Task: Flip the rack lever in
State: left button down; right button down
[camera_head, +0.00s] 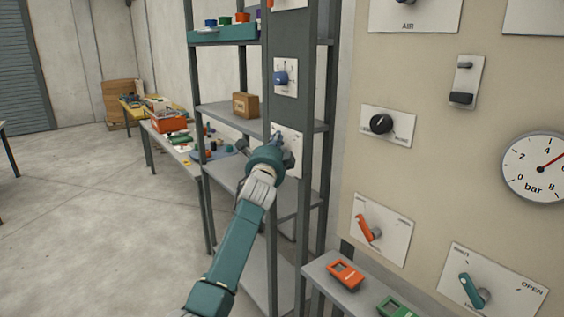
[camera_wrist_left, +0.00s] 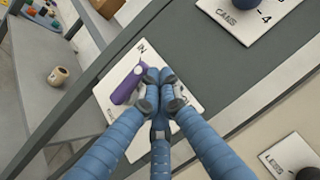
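The rack lever (camera_wrist_left: 127,86) is a short purple handle on a white plate (camera_wrist_left: 185,112) fixed to the grey rack post. It slants in the left wrist view, and the word IN is printed near its upper end. My left gripper (camera_wrist_left: 160,82) is at the plate with its blue-grey fingers drawn together. The fingertips are just right of the lever and cover part of the plate. I cannot tell whether they touch the lever. In the head view the plate (camera_head: 291,140) shows behind my left gripper (camera_head: 277,145), which hides the lever. My right gripper is out of view.
A plate with a blue knob (camera_head: 281,78) sits above on the same post. A cardboard box (camera_head: 245,105) stands on the rack shelf. The panel at right carries an orange lever (camera_head: 369,228), a teal lever (camera_head: 472,291) and a bar gauge (camera_head: 540,168). Open floor lies left.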

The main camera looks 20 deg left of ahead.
pick_arm(q)
jog(key=shift+w+a+r+b, duration=0.15)
jog(key=shift+w+a+r, duration=0.05)
jog(key=shift+w+a, duration=0.45)
jog(key=shift+w+a+r+b, duration=0.15)
jog(key=shift+w+a, duration=0.35)
jog(key=shift+a, duration=0.1)
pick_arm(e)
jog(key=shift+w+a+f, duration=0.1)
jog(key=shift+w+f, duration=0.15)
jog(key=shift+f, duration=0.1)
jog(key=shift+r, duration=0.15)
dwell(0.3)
